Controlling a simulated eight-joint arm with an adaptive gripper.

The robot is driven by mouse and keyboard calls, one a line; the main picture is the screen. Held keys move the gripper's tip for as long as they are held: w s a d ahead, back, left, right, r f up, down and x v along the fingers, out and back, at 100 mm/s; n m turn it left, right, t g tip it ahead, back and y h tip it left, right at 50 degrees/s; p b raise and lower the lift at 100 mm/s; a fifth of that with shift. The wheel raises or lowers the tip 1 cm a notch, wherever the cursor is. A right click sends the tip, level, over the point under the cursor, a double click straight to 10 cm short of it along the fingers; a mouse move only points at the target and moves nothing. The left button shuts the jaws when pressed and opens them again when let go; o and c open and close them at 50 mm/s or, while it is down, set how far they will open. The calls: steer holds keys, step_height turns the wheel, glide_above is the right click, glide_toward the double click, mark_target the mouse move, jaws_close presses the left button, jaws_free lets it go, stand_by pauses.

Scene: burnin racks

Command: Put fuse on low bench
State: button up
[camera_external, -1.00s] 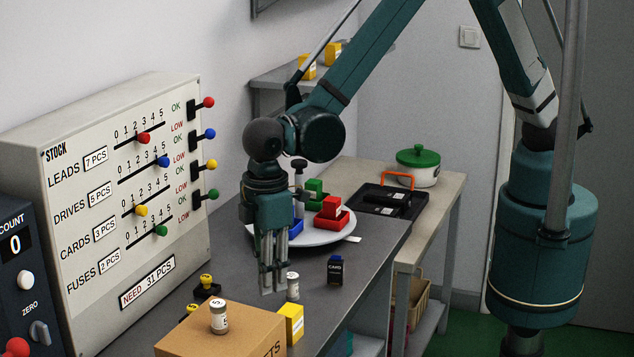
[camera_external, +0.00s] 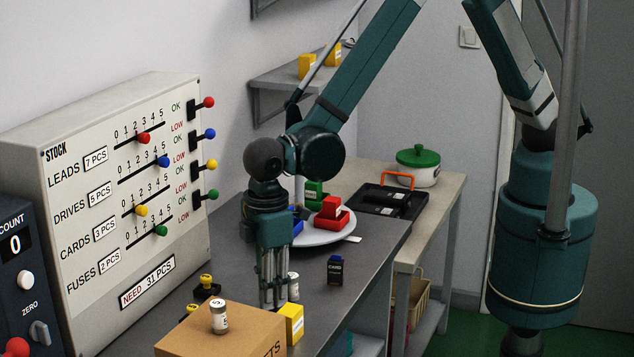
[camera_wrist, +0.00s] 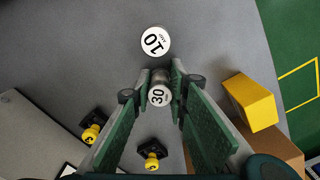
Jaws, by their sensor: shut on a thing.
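My gripper (camera_external: 273,303) points down over the dark grey bench (camera_external: 350,258). In the wrist view my gripper (camera_wrist: 160,80) is shut on a small white-topped fuse marked 30 (camera_wrist: 159,96). The fingers hide this fuse in the external view. A second fuse, marked 10 (camera_wrist: 155,42), stands upright just beyond the fingertips; it shows beside the fingers in the external view (camera_external: 293,286). Another fuse (camera_external: 219,318) stands on the cardboard box. A pale-topped bench (camera_external: 443,190), apparently the low bench, is at the back right.
A cardboard box (camera_external: 235,338) and yellow box (camera_external: 291,322) are close to my gripper. A dark blue box (camera_external: 335,270), a plate (camera_external: 318,238) with coloured blocks, and yellow-knobbed parts (camera_external: 206,286) share the dark bench. The pale bench holds a pot (camera_external: 418,168) and black tray (camera_external: 375,203).

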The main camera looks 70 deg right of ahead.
steer(key=o, duration=0.9)
steer(key=shift+r, duration=0.1)
steer(key=shift+r, duration=6)
steer(key=shift+d, duration=0.1)
